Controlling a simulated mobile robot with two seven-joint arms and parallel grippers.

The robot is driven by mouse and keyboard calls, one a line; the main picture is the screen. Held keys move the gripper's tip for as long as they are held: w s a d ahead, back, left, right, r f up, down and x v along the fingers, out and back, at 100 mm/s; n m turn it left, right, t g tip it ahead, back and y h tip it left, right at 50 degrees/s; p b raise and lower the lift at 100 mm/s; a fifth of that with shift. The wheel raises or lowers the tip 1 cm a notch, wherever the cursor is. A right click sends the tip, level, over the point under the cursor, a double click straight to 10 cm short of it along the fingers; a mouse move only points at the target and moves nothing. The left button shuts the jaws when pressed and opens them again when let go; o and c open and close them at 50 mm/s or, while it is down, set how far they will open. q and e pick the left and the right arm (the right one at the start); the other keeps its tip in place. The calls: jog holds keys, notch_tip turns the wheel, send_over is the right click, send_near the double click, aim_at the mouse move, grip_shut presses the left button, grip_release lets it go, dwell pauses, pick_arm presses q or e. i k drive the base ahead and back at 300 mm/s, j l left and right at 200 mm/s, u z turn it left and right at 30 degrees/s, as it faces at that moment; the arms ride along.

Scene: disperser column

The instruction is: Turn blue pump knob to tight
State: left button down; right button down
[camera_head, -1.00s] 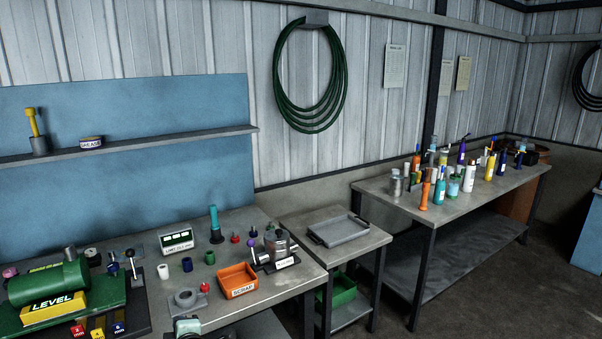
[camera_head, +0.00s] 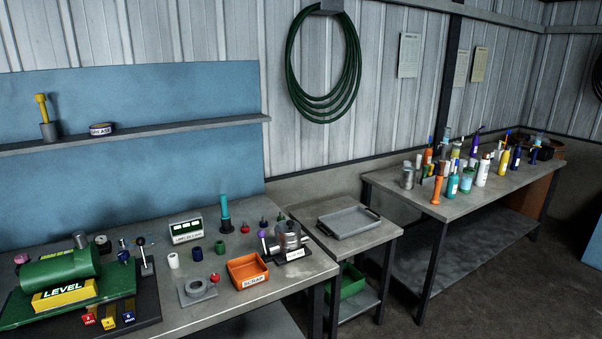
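Several bottles and dispensers stand close together on the right-hand bench (camera_head: 480,197). Some have blue or teal parts, among them a teal bottle (camera_head: 452,186), a light blue container (camera_head: 466,180) and a dark blue bottle (camera_head: 516,157). They are too small and crowded to tell which one carries the blue pump knob, or whether it is loose or tight. Neither of my grippers is in view.
The left workbench (camera_head: 215,312) holds a green machine (camera_head: 62,268), an orange scrap bin (camera_head: 247,270), a metal fixture (camera_head: 288,240) and small parts. A low table with a grey tray (camera_head: 348,222) stands between the benches. Open floor (camera_head: 500,290) lies at lower right.

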aim_at(123, 255)
jog(key=u, duration=1.6)
jog(key=i+j, duration=0.15)
jog(key=j, duration=0.1)
